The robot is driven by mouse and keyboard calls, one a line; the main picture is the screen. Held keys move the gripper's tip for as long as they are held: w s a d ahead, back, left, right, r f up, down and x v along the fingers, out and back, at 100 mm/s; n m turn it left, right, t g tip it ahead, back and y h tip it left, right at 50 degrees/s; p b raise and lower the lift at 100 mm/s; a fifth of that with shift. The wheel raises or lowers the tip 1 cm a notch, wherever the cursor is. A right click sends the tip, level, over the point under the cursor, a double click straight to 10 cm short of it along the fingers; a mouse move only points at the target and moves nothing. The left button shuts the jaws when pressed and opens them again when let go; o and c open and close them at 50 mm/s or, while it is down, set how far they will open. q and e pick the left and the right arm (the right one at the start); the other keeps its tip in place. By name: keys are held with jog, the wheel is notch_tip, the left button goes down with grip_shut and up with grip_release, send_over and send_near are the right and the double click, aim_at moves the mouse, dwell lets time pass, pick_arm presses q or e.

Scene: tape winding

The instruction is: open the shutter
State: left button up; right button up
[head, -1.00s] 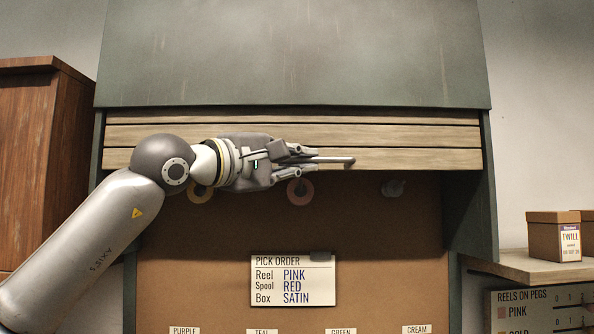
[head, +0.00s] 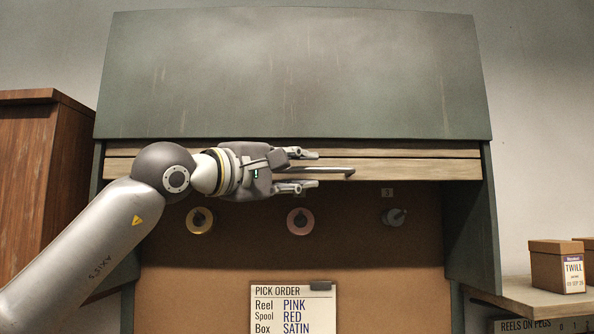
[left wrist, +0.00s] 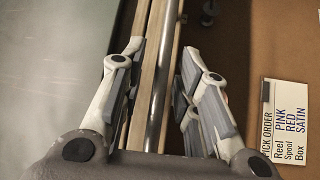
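The wooden slatted shutter (head: 420,169) is rolled up almost to the green hood, with about two slats showing below it. Its metal handle bar (head: 335,171) runs along the bottom slat. My left gripper (head: 306,169) is at the handle, one finger above the bar and one below. In the left wrist view, its fingers (left wrist: 161,60) stand apart, and the bar (left wrist: 161,80) passes between them with visible gaps. My right gripper is not in view.
The green hood (head: 295,75) hangs above. Below the shutter, a yellow reel (head: 189,222), a pink reel (head: 300,233) and a grey piece (head: 398,216) are on the brown back board. A pick order card (head: 292,310) is lower. A box (head: 551,268) stands on the right shelf.

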pick_arm(q)
jog(key=shift+a, duration=0.1)
jog(key=v, duration=1.2)
